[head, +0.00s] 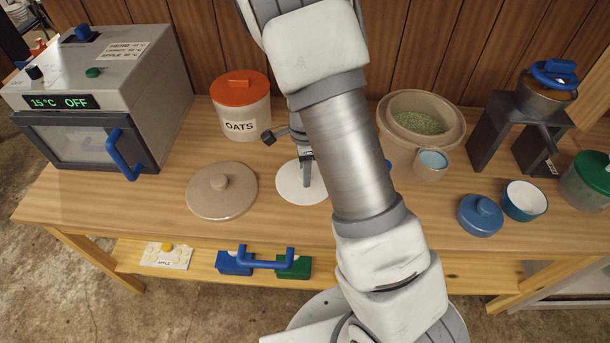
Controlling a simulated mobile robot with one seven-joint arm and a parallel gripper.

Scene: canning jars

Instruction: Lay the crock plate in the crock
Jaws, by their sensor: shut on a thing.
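The crock plate (294,192) is a flat white disc near the middle of the wooden bench, partly hidden by my arm. My gripper (306,176) points down over it and is shut on it near its middle. The exact grip is small and partly hidden. I cannot tell whether the plate rests on the bench or is slightly raised. The crock (395,139) is a wide beige pot to the right, beyond my forearm. It is open at the top, with shredded green stuff (418,123) inside. My arm hides part of its left side.
A beige knobbed lid (222,192) lies left of the plate, with an orange-lidded oats jar (242,110) behind. A small cup (431,167) stands close in front of the crock. A blue lidded pot (480,216), blue-white bowl (525,200) and dark stand (490,125) are farther right.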

